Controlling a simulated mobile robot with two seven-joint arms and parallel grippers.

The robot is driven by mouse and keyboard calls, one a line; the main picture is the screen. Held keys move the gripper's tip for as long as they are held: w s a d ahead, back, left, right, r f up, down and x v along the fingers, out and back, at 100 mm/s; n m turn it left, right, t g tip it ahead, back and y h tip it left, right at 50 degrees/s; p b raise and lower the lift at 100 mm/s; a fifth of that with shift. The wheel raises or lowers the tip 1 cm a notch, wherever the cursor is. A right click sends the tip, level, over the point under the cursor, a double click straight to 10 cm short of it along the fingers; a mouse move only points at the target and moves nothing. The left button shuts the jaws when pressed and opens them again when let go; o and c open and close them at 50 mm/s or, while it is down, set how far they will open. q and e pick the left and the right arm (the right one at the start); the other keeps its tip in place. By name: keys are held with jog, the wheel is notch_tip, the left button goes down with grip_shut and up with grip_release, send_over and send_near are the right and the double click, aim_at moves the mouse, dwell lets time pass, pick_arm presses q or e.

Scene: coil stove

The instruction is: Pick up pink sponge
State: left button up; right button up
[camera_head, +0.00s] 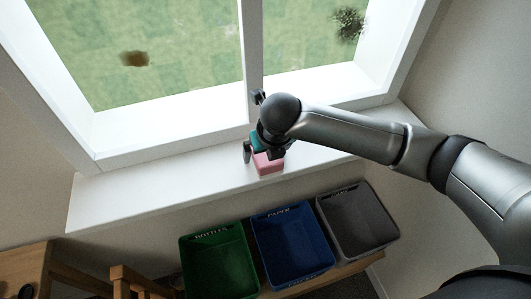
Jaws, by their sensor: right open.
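A pink sponge (268,165) lies on the white windowsill (190,180), near the middle of its length. My right gripper (260,155) is over the sponge, with its arm coming in from the right. One dark finger shows just left of the sponge; the other side is partly hidden by the wrist. The gripper is open, and the wrist hides the back part of the sponge. I cannot tell whether a finger touches it. A small teal patch shows between the wrist and the sponge. My left gripper is not in view.
A window with a white frame (252,60) rises behind the sill. Green (217,262), blue (292,245) and grey (357,220) bins stand below the sill. Wooden furniture (25,268) is at the lower left. The left part of the sill is clear.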

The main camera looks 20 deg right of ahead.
jog(key=c, duration=1.2)
